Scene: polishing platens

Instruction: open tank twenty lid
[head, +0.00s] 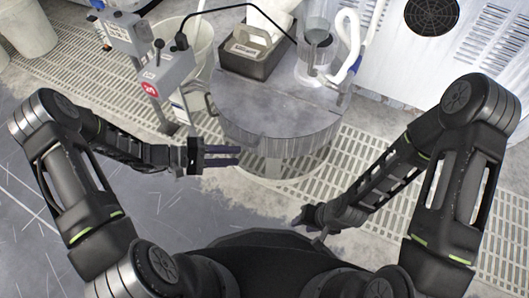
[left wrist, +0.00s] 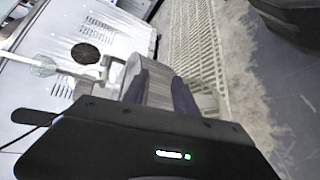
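A round grey tank (head: 270,150) stands ahead of me in the head view, with a flat dark grey lid (head: 285,108) on top. I cannot read a number on it. My left gripper (head: 238,155) is in front of the tank's left side, with its fingers pointing right. In the left wrist view its two fingers (left wrist: 160,92) are apart with nothing clearly held between them; part of a grey round body shows beyond them. My right gripper (head: 303,217) is low, in front of the tank and apart from it; its fingers are too small to judge.
A dark box (head: 250,62) and a clear cylinder (head: 316,55) stand on the tank top, with a white hose (head: 347,45) beside them. A white cabinet (head: 400,70) is behind. Floor grating surrounds the tank.

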